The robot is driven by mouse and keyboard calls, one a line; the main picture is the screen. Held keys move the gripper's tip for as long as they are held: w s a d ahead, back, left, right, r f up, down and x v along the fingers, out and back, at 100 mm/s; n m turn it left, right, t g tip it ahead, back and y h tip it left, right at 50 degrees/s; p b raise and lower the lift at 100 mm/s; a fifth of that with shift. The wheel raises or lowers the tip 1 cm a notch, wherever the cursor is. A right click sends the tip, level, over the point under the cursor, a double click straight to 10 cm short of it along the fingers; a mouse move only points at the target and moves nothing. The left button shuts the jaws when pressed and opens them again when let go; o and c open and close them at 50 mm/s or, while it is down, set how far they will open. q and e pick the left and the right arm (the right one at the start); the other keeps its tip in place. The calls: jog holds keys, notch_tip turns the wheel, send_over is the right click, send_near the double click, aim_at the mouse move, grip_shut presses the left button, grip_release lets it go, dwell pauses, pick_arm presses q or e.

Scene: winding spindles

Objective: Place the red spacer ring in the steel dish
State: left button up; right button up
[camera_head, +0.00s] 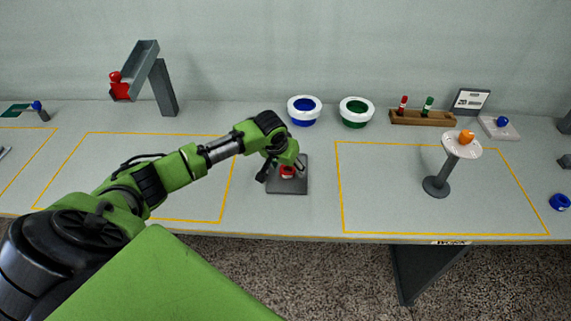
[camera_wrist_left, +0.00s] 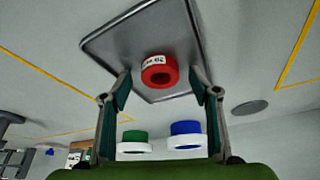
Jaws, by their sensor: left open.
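The red spacer ring (camera_head: 288,172) is at the middle of a square grey metal tray with a raised rim (camera_head: 288,190). In the left wrist view the ring (camera_wrist_left: 160,75) carries a white label and lies on the tray (camera_wrist_left: 120,42). My left gripper (camera_head: 281,168) is over the tray, at the ring. Its fingers (camera_wrist_left: 160,84) are open, one to each side of the ring, with gaps. A flat grey round shape (camera_wrist_left: 249,107) shows in the left wrist view; I cannot tell whether it or the tray is the steel dish. My right gripper is out of view.
Blue (camera_head: 304,109) and green (camera_head: 355,111) bowls with white rims stand behind the tray. A pedestal (camera_head: 436,187) with an orange item on its plate stands to the right. A grey chute stand (camera_head: 163,88) is at the back left. Both yellow-outlined areas have clear room.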

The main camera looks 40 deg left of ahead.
pick_arm(q)
jog(key=v, duration=1.2)
jog(key=shift+b, duration=0.45)
